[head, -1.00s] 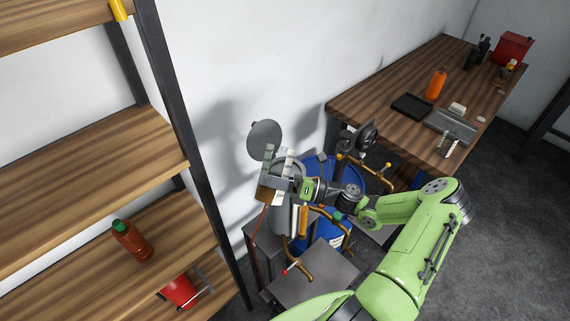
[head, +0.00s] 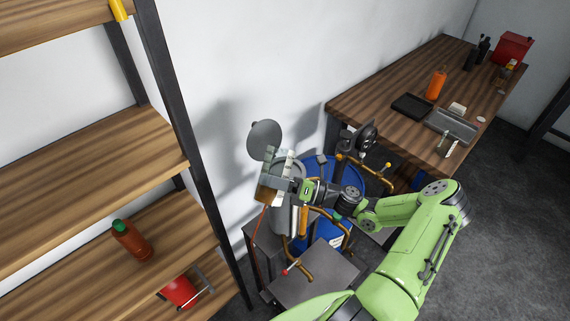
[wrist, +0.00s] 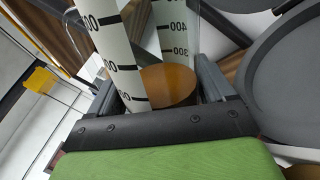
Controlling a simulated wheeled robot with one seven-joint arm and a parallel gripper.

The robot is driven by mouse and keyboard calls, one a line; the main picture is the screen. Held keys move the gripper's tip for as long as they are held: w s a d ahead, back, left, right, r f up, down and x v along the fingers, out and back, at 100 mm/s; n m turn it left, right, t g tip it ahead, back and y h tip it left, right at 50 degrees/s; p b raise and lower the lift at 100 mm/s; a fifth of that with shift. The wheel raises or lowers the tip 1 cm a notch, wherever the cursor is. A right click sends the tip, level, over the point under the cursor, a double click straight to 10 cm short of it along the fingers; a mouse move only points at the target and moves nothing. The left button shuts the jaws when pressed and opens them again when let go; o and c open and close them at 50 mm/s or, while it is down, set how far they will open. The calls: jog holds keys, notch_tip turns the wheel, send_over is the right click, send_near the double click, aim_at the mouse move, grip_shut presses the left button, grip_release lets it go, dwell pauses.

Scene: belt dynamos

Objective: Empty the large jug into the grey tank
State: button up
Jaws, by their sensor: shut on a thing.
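The large jug (head: 268,190) is see-through, with white scale strips and amber-brown liquid inside. My gripper (head: 286,182) is shut on it and holds it high over the grey tank area, close to the wall. In the wrist view the jug (wrist: 168,86) sits between the fingers of my gripper (wrist: 157,84), and liquid shows by the lower scale marks. The grey tank (head: 283,217) is a cylinder below the jug, partly hidden by the jug and my arm. Its round grey lid (head: 265,140) appears raised open. I cannot tell whether any liquid is flowing.
A blue drum (head: 345,178) with brass pipes (head: 370,168) stands right of the tank. A wooden shelf (head: 100,165) with a brown bottle (head: 132,240) is at left. A wooden table (head: 390,85) with several items is behind. A grey metal stand (head: 315,275) is in front.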

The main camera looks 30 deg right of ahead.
jog(key=shift+m, duration=0.4)
dwell(0.7)
jog(key=shift+a+m, duration=0.1)
jog(key=shift+m, duration=0.4)
jog(key=shift+s, duration=0.1)
jog(key=shift+m+t, duration=0.4)
jog(key=shift+m, duration=0.1)
dwell(0.5)
jog(key=shift+m, duration=0.5)
